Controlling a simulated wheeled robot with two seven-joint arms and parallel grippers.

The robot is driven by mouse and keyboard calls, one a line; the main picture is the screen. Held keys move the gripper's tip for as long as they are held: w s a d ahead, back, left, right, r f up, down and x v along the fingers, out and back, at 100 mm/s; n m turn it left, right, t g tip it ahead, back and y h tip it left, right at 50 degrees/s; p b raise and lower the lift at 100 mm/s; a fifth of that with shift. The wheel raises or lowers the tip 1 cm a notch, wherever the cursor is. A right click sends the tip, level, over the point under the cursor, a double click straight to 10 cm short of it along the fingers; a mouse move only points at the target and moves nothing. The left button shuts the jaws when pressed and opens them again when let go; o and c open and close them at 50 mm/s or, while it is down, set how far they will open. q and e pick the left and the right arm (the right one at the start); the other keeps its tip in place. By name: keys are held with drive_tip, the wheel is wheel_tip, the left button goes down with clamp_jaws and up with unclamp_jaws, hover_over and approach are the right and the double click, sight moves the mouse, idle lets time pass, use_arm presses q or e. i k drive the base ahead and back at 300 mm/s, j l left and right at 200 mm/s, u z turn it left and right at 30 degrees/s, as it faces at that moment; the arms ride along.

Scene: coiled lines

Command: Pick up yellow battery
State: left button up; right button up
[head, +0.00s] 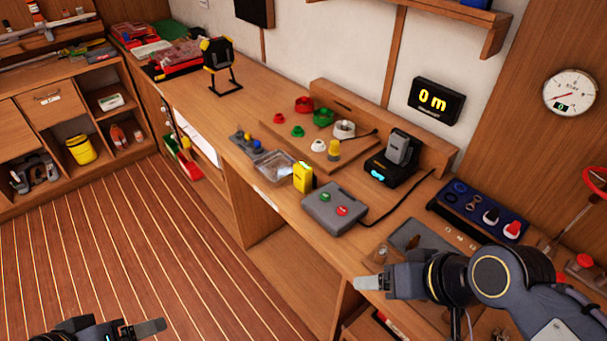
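A yellow battery (303,177) stands upright on the wooden workbench (262,105), between a clear shallow tray and a grey box with buttons. My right gripper (369,283) is over the bench's front edge, in front of the battery and to its right, apart from it. My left gripper (150,328) is low at the bottom left, over the floor and far from the bench top. Each gripper shows nearly edge-on, so its opening cannot be made out. Nothing shows held in either.
The clear tray (273,168) touches or nearly touches the battery's left side in the picture. The grey button box (335,208) is just in front of it. A charger (390,172) with a grey battery (402,148) stands behind right. A peg board (318,150) lies behind.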

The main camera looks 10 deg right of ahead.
sight(305, 180)
drive_tip(key=i+j+z, duration=0.1)
drive_tip(key=z, duration=0.9)
drive_tip(key=i+j+z, duration=0.2)
drive_tip(key=j+z, duration=0.15)
drive_tip(key=i+j+z, duration=0.1)
drive_tip(key=j+z, duration=0.25)
drive_tip(key=j, duration=0.2)
drive_tip(key=i+j+z, duration=0.1)
drive_tip(key=j+z, duration=0.25)
drive_tip(key=j, duration=0.15)
drive_tip(key=j+z, duration=0.1)
drive_tip(key=j, duration=1.5)
drive_tip(key=i, duration=0.05)
